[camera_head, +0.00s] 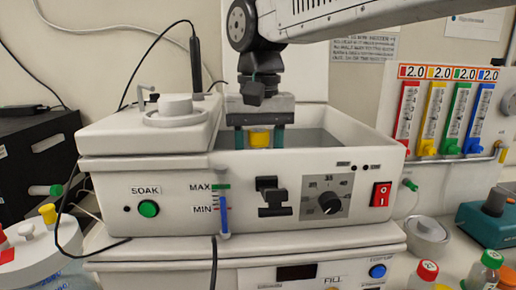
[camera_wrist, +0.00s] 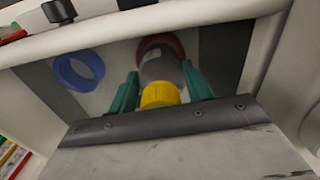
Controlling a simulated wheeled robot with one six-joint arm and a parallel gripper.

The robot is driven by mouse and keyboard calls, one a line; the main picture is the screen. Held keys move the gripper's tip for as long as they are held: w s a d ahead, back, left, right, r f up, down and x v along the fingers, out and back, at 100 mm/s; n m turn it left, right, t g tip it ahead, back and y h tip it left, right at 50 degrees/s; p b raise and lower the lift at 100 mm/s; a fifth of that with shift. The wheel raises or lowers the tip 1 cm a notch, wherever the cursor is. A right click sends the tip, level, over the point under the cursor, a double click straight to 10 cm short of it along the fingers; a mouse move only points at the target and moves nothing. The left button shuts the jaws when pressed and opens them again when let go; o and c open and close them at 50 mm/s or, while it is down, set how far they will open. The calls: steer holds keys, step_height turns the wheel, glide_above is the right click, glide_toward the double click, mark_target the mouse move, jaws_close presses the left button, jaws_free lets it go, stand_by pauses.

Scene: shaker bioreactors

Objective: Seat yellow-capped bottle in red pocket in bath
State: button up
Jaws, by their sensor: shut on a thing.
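The yellow-capped bottle (camera_wrist: 160,94) is between the green fingers of my gripper (camera_wrist: 161,92), inside the bath. In the wrist view its far end overlaps the red pocket (camera_wrist: 178,42), a ring on the bath floor; I cannot tell whether it is fully down in it. In the head view only the yellow cap (camera_head: 259,138) shows, between the fingertips of my gripper (camera_head: 259,137), just above the front wall of the bath (camera_head: 330,150). My gripper is shut on the bottle. The bottle's body is hidden there by that wall.
A blue ring pocket (camera_wrist: 78,70) lies beside the red one. The lid (camera_head: 150,125) covers the left of the bath. Bottles with a red cap (camera_head: 427,270) and a green cap (camera_head: 492,258) stand at the right front. The bath walls are close around my gripper.

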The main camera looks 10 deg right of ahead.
mark_target(259, 131)
steer(key=shift+f, duration=1.6)
steer(key=o, duration=1.2)
steer(key=shift+c, duration=0.2)
step_height(259, 131, up, 8)
steer(key=shift+f, duration=0.1)
